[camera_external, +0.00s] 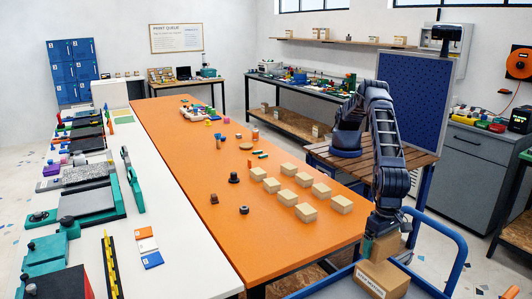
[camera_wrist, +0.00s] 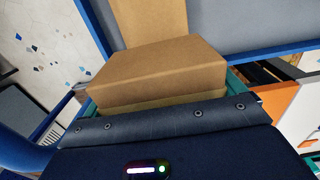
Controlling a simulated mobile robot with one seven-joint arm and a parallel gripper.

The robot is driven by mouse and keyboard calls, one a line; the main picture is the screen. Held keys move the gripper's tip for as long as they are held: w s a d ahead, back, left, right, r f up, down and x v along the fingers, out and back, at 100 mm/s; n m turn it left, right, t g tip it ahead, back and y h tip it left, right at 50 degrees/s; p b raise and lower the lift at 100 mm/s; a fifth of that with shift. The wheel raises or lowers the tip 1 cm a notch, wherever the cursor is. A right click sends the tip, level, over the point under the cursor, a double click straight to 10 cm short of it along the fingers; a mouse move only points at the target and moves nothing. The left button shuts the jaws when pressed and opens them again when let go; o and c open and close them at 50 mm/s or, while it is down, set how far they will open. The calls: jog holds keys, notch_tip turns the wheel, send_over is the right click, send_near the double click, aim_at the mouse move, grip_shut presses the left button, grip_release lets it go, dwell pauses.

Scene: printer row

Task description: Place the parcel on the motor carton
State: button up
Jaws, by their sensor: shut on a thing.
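My gripper (camera_external: 379,249) hangs over the blue-railed cart at the lower right, with teal fingers shut on the parcel (camera_external: 388,246), a small plain brown box. In the wrist view the parcel (camera_wrist: 155,70) fills the middle between the teal fingers. The motor carton (camera_external: 378,281), a larger brown box with a white label, sits on the cart just below the gripper. Brown cardboard, apparently this carton (camera_wrist: 150,18), shows past the parcel in the wrist view. I cannot tell whether the parcel touches the carton.
The cart's blue rail (camera_external: 450,238) curves around the right side. The orange table (camera_external: 225,215) stands to the left and carries several similar tan boxes (camera_external: 290,197), black knobs and small parts. A white bench (camera_external: 180,240) runs along its left side. A grey cabinet (camera_external: 478,160) stands behind right.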

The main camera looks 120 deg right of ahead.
jog(key=shift+f, duration=2.25)
jog(key=shift+f, duration=0.15)
jog(key=o, duration=0.7)
jog(key=shift+o, duration=0.2)
notch_tip(320, 180, up, 12)
jog(key=shift+r, duration=0.15)
